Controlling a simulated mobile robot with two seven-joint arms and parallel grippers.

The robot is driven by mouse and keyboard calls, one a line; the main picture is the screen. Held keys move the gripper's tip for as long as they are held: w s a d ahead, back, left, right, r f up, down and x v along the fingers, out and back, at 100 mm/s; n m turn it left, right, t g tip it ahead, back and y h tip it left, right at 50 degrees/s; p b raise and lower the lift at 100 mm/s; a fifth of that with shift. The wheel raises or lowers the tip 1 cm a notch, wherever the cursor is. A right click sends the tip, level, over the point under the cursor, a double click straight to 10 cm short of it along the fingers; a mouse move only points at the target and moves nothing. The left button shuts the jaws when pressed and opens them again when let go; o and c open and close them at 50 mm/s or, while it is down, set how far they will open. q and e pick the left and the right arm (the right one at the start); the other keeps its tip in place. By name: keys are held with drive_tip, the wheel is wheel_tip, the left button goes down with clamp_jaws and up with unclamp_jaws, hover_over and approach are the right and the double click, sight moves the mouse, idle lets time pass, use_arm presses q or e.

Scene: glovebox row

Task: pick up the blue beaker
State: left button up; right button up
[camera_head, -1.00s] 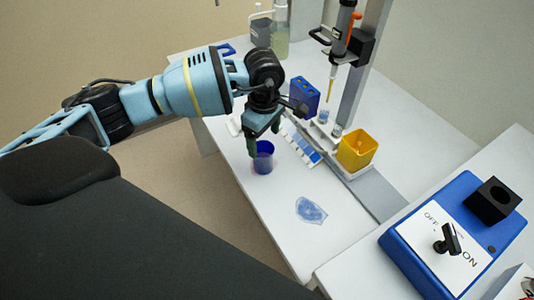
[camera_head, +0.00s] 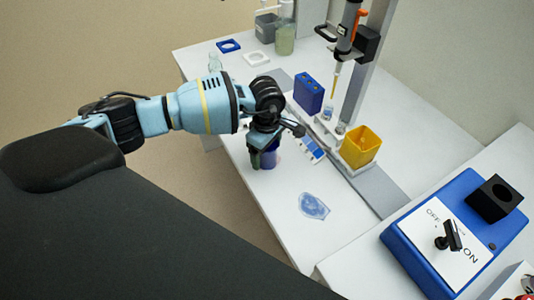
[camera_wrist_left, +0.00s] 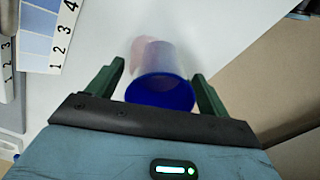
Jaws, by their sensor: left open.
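The blue beaker (camera_head: 269,158) stands on the white bench in the head view, partly hidden by my left gripper (camera_head: 262,155). In the left wrist view the beaker (camera_wrist_left: 161,88) shows its dark blue rim nearest the camera. My left gripper (camera_wrist_left: 160,80) is open there, with one green finger on each side of the beaker. A gap shows between each finger and the beaker wall. My right gripper is not in view.
A yellow bin (camera_head: 360,147), a blue block with holes (camera_head: 308,93) and a pipette stand (camera_head: 362,60) are to the right. A clear bluish flat piece (camera_head: 313,206) lies in front. A blue switch box (camera_head: 450,235) stands at right. The bench front is mostly clear.

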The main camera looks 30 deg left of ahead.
use_arm(q)
drive_tip(key=c, duration=1.1)
drive_tip(key=shift+r, duration=0.25)
drive_tip(key=shift+r, duration=1.45)
drive_tip(key=shift+s+a+r, duration=0.1)
drive_tip(key=shift+s+r, duration=0.05)
drive_tip(key=shift+s, duration=0.1)
drive_tip(key=s+a, duration=0.2)
drive_tip(key=s, duration=0.5)
drive_tip(key=s+a+r, duration=0.1)
drive_tip(key=s+a, duration=0.2)
drive_tip(key=s, duration=0.4)
drive_tip(key=shift+a+r+b, duration=0.2)
drive_tip(key=shift+a+b, duration=0.15)
drive_tip(key=shift+b, duration=0.1)
drive_tip(key=shift+s, duration=0.15)
